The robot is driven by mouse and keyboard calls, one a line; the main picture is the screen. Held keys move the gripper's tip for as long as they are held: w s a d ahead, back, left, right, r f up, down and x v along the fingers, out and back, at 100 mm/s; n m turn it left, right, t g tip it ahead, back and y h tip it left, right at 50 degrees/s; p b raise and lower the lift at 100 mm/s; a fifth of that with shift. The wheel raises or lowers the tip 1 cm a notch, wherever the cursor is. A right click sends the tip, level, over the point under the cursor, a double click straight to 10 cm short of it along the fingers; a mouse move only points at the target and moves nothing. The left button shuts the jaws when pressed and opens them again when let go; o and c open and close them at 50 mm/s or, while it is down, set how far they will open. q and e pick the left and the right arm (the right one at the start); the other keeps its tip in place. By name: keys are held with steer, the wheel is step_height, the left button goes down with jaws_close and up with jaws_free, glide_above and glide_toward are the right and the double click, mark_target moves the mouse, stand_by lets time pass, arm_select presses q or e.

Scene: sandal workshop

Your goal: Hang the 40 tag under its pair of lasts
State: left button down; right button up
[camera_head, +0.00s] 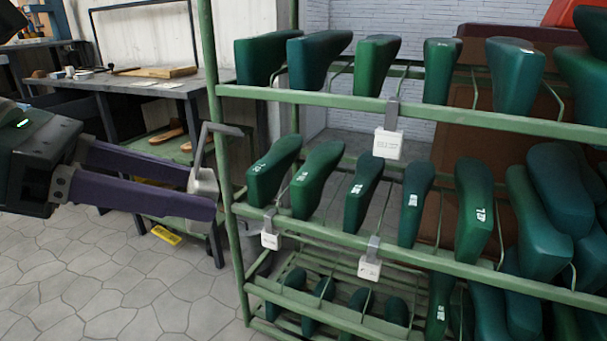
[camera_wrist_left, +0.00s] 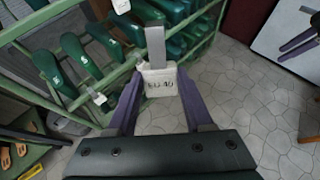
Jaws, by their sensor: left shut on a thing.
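My left gripper (camera_head: 203,200) is shut on a white tag (camera_head: 203,184) with a grey hook on top, held upright just left of the rack's green post. In the left wrist view the tag (camera_wrist_left: 160,82) reads "EU 40" and sits between my purple fingertips. Pairs of green lasts (camera_head: 320,178) stand on the middle tier with small white size marks, too blurred to read for certain. Purple fingers, probably my right gripper's (camera_wrist_left: 299,43), show at the right edge of the left wrist view; their opening is unclear.
The green rack's middle rail (camera_head: 330,233) carries two hung white tags, a left one (camera_head: 270,239) and a right one (camera_head: 369,268). Another tag (camera_head: 387,145) hangs on the upper rail. A workbench (camera_head: 130,82) stands behind on the left. The tiled floor (camera_head: 90,270) is open below my left arm.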

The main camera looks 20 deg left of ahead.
arm_select(q)
steer(key=s+a+f+n+t+y, duration=0.1)
steer(key=s+a+n+t+y, duration=0.2)
steer(key=a+n+t+y, duration=0.4)
steer(key=shift+s+a+f+n+t+y, duration=0.3)
steer(key=shift+a+f+n+t, duration=0.1)
steer(key=shift+a+n, duration=0.35)
steer(key=shift+s+f, duration=0.1)
